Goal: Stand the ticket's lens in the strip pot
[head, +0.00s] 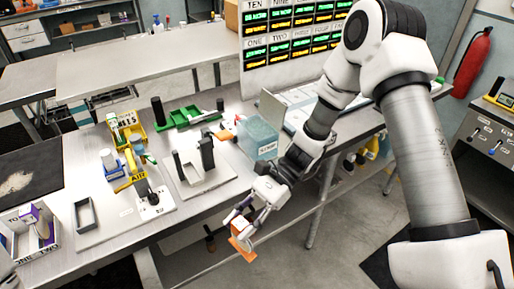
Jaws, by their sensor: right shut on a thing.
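My right gripper (243,215) is low in front of the table's front edge, its fingers pointing down. It is shut on a flat orange piece (243,246), which hangs tilted over the floor, clear of the tabletop. I cannot tell whether this piece is the lens. A pale blue-grey pot (258,135) with a small white label stands near the table's right end, behind the gripper; the label looks like "STRIP" but is too small to be sure. Another orange piece (224,134) lies left of the pot. My left gripper is not in view.
A white plate with dark uprights (205,176) stands left of the pot. Further left are a yellow holder (126,128), a grey open frame (87,214) and a white box (28,238). A green tray (189,117) and a lit board (290,45) are behind.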

